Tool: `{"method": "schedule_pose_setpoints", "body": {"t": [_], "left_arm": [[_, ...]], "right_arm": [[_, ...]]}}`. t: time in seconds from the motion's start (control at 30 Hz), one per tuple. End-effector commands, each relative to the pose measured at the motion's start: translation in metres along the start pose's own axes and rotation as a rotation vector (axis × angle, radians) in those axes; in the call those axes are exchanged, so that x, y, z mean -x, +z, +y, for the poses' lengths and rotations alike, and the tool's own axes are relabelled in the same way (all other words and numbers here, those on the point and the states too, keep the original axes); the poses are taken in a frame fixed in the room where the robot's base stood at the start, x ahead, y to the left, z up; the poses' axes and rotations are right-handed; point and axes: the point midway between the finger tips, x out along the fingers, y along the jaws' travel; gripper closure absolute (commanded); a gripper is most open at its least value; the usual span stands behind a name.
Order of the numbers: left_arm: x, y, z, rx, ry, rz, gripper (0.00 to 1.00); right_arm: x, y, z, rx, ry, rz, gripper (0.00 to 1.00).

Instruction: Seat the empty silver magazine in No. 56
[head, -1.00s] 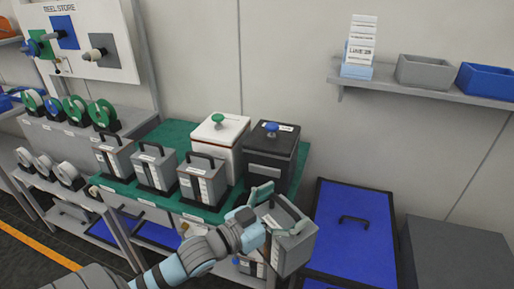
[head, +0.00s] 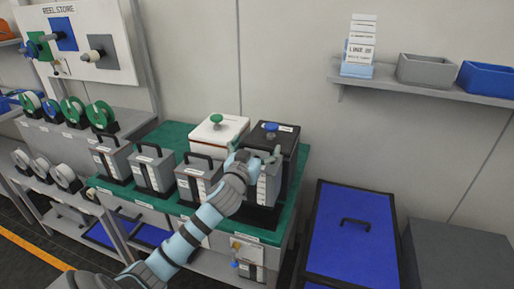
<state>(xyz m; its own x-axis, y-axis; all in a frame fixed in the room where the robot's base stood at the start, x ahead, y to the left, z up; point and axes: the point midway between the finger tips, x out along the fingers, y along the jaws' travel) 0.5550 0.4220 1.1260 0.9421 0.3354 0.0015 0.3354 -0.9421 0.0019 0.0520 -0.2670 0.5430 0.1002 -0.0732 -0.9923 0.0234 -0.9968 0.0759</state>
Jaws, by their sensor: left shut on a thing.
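My left gripper (head: 262,157) is shut on the top of a silver-grey magazine (head: 268,186). The magazine is upright at the right end of the row on the green-topped bench, in front of the black canister. A dark base (head: 261,216) shows at its foot; I cannot tell whether the magazine rests fully down in it. The gripper and forearm hide its handle and left part. Three similar magazines stand to its left: one at the far left (head: 111,160), one in the middle (head: 154,170) and one nearest (head: 196,182). The number 56 is not readable. My right gripper is not in view.
Behind the row stand a white canister (head: 211,139) with a green knob and a black canister (head: 285,140) with a blue knob. The green bench top (head: 165,133) has a clear strip at the back. A blue-lidded bin (head: 352,235) stands at right. Green reels (head: 72,111) line the left rack.

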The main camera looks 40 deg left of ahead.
Motion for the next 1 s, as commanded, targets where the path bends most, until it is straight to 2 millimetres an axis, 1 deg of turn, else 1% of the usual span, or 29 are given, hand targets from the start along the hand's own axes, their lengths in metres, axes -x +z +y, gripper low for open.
{"method": "schedule_pose_setpoints", "body": {"t": [1.0], "left_arm": [[0.001, 0.057, 0.001, -0.001, 0.003, 0.002, 0.69]], "right_arm": [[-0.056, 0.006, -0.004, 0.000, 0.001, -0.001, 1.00]]}}
